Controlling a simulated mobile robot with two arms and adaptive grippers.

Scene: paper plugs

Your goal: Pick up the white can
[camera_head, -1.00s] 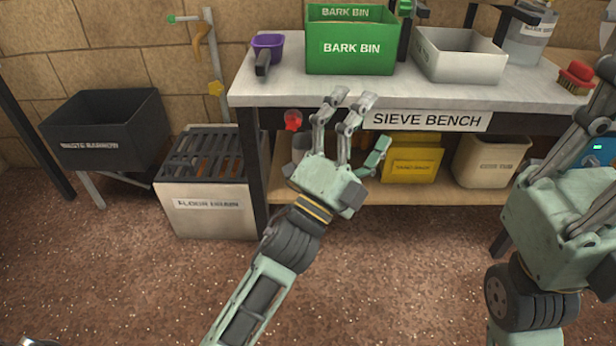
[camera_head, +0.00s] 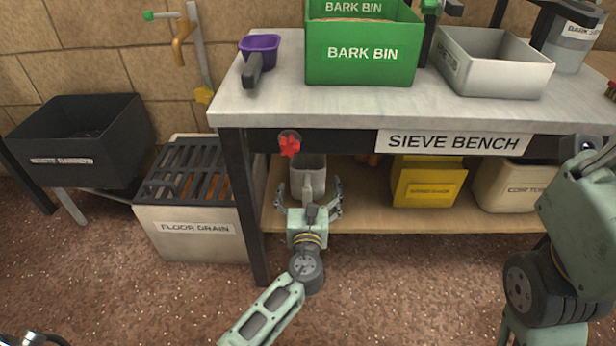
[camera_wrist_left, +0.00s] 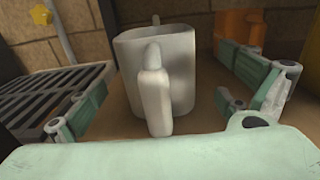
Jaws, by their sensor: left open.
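The white can (camera_head: 309,172), a pale container with a handle on its near side, stands on the lower shelf under the bench, behind the front left leg. It fills the middle of the left wrist view (camera_wrist_left: 168,62), its handle pointing towards my palm. My left gripper (camera_head: 310,192) is open at the shelf's front. In the left wrist view its fingers (camera_wrist_left: 170,100) are spread to the left and right of the can, with visible gaps. My right gripper (camera_head: 590,205) is at the right edge of the head view, partly cut off; its fingers are not clear.
The sieve bench top (camera_head: 280,105) hangs above the shelf (camera_head: 375,218). A red knob (camera_head: 290,144) is just above the can. A yellow bin (camera_head: 430,184) and a cream bin (camera_head: 500,186) stand further right. The floor drain (camera_head: 195,232) is left of the bench leg (camera_head: 241,200).

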